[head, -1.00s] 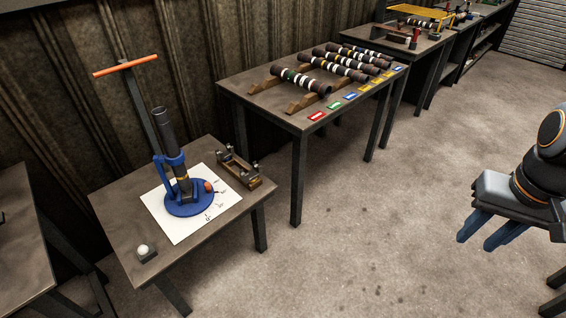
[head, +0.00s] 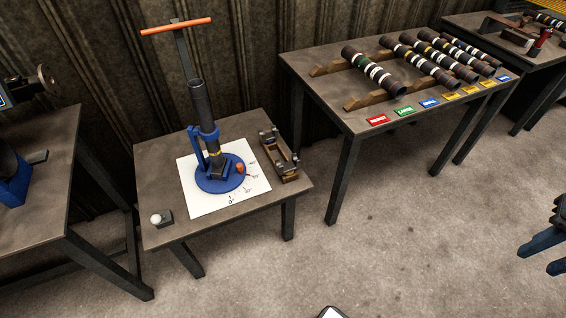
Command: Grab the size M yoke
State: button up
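I cannot make out a yoke marked size M in this view. My gripper (head: 541,254) is at the right edge, partly cut off by the frame. Its blue fingers are apart with nothing between them, above the bare floor and well away from the tables. Dark shafts with coloured and white bands (head: 374,70) lie side by side on wooden rails on the back table (head: 318,88). A dark tube stands tilted in a blue fixture (head: 219,176) on the near table (head: 158,190).
A small wooden holder (head: 280,160) and a white ball on a dark block (head: 161,217) sit on the near table. Coloured labels (head: 405,111) line the back table's front edge. Another table (head: 60,190) is at left. The floor in front is open.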

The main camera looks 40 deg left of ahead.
aim_at(287, 169)
jog(key=u, duration=0.75)
jog(key=i, duration=0.85)
jog(key=u, duration=0.9)
